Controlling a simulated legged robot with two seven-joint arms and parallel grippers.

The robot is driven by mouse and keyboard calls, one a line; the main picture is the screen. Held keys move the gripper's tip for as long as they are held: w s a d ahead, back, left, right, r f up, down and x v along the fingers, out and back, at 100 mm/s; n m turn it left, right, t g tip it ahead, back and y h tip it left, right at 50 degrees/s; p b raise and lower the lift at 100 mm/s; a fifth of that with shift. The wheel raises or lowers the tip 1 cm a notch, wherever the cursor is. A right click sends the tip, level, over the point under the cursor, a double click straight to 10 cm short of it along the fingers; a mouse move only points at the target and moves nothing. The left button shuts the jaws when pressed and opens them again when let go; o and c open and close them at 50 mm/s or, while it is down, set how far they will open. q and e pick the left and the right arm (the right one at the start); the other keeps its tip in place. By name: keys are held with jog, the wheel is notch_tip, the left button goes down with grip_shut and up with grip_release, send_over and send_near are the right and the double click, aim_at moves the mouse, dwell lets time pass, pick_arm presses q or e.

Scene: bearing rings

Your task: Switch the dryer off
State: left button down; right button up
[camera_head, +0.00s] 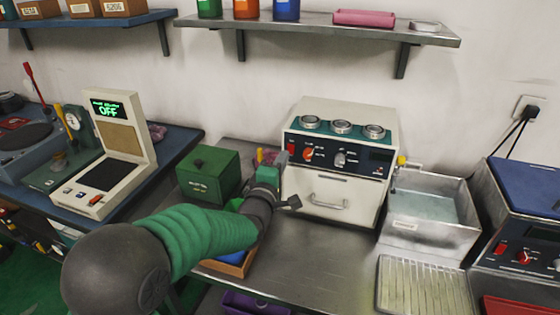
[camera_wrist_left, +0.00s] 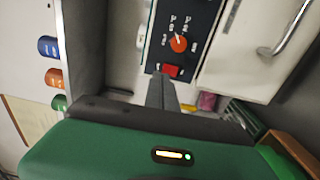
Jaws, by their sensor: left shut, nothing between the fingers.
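A cream cabinet (camera_head: 325,188) with a drawer-like front and a dark control panel, which looks like the dryer, stands on the steel bench. Its panel holds a red switch (camera_head: 291,147) at the left end, an orange knob (camera_head: 308,154), a grey knob (camera_head: 341,158) and a dark display. My left gripper (camera_head: 284,160) is shut and empty, with its tips at the panel's left end. In the left wrist view, the fingers (camera_wrist_left: 158,84) point at the red switch (camera_wrist_left: 170,70) and partly overlap its edge; I cannot tell whether they touch it. My right gripper is out of view.
Several metal rings (camera_head: 341,127) sit on the cabinet's top. A green box (camera_head: 208,174) stands to its left and a steel basin (camera_head: 432,238) to its right. A cream device (camera_head: 120,150) at left shows OFF in green. A shelf (camera_head: 330,29) hangs above.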

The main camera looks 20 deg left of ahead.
pick_arm(q)
jog(key=s, duration=0.8)
jog(key=shift+s+a+f, duration=0.3)
jog(key=shift+f, duration=0.05)
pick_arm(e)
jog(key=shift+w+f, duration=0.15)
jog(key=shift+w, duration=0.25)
